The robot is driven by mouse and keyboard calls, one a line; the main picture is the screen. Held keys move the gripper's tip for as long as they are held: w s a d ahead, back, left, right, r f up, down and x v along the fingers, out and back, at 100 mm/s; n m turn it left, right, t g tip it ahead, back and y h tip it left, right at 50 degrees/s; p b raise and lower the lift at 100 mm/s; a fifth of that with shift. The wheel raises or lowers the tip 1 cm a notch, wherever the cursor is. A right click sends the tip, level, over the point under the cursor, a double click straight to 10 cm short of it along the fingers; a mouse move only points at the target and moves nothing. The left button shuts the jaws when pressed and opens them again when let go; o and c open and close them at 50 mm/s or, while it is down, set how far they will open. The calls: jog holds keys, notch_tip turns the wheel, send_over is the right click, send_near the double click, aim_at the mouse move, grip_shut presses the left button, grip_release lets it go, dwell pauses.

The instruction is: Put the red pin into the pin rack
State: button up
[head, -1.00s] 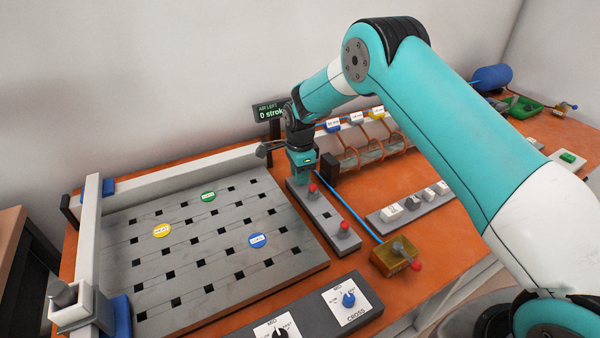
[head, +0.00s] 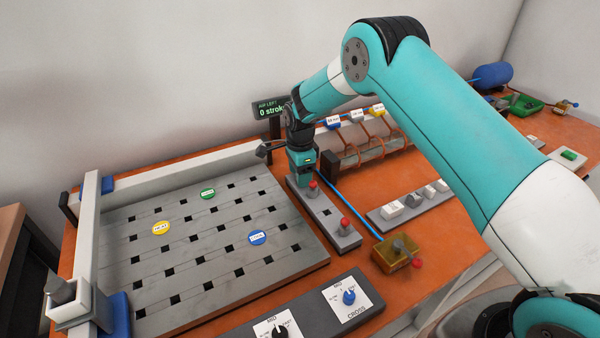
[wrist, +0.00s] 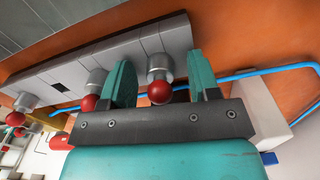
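The pin rack (head: 318,207) is a narrow grey block right of the slotted plate. Pins with grey bodies and red ball tops stand upright in it: one red pin (head: 345,223) at its near end, another red pin (head: 313,187) beside my gripper (head: 302,178). In the wrist view, the rack (wrist: 118,52) shows a red pin (wrist: 160,91) between the open fingers of my gripper (wrist: 160,66), with visible gaps on both sides. That pin is hidden in the head view. A dark empty hole (wrist: 60,87) lies between the other two pins.
The slotted plate (head: 200,295) carries coloured discs.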

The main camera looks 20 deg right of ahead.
notch_tip(320, 180, up, 17)
jog(key=b, duration=0.2)
jog(key=shift+r, duration=0.2)
dwell(0.4)
jog(key=s+a+r+n+y, duration=0.1)
jog(key=s+r+n, duration=0.1)
jog(key=s+n, duration=0.6)
jog(key=s+a+r+n+y, duration=0.1)
jog(key=s+n, duration=0.7)
jog(key=s, duration=1)
jog(key=s+a+r+n+y, duration=0.2)
jog(key=s+r+n, duration=0.2)
jog(key=s+n, duration=0.4)
jog(key=s, duration=0.5)
jog(key=shift+a, duration=0.3)
